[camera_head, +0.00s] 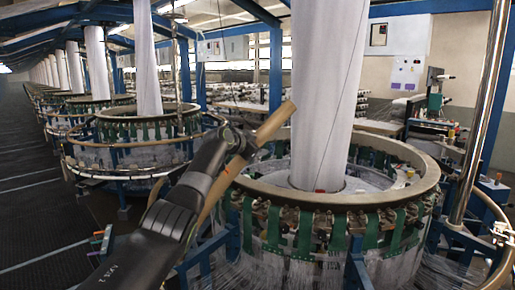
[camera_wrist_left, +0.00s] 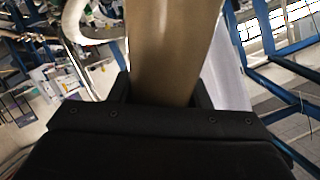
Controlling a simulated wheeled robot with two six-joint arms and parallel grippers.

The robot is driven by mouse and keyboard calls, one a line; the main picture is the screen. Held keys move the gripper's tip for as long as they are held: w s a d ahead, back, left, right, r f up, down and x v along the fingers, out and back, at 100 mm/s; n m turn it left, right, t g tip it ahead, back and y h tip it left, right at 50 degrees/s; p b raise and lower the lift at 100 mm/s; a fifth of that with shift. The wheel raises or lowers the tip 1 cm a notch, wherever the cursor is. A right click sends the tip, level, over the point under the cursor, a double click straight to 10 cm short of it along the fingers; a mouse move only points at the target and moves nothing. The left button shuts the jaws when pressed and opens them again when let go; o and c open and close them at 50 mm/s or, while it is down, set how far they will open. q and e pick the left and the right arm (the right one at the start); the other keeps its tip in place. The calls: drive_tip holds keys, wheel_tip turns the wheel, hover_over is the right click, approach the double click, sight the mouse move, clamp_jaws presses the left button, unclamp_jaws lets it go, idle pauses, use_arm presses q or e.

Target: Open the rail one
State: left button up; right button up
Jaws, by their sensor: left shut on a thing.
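The rail (camera_head: 275,122) is a tan, slightly curved bar at the near side of the closest circular loom (camera_head: 345,197). It slants from lower left to upper right, and its upper end sticks up beside the white fabric tube. My left gripper (camera_head: 243,143) reaches in from the lower left and is shut on the rail. In the left wrist view the rail (camera_wrist_left: 170,45) rises broad and brown from between the dark fingers of the gripper (camera_wrist_left: 162,95). The gripper and arm hide part of the rail. My right gripper is in neither view.
A white fabric tube (camera_head: 328,90) rises from the loom's centre. A steel post (camera_head: 485,110) and a curved rail stand at the right. More looms (camera_head: 140,125) line up toward the back left.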

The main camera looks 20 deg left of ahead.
use_arm(q)
drive_tip(key=o, duration=1.4)
drive_tip(key=shift+f, duration=0.15)
drive_tip(key=shift+b+v, duration=0.8)
drive_tip(key=b+v, duration=0.7)
drive_tip(key=v, duration=0.8)
drive_tip(key=shift+s+r+b, duration=0.2)
drive_tip(key=shift+s+b, duration=0.15)
drive_tip(key=shift+a, duration=0.1)
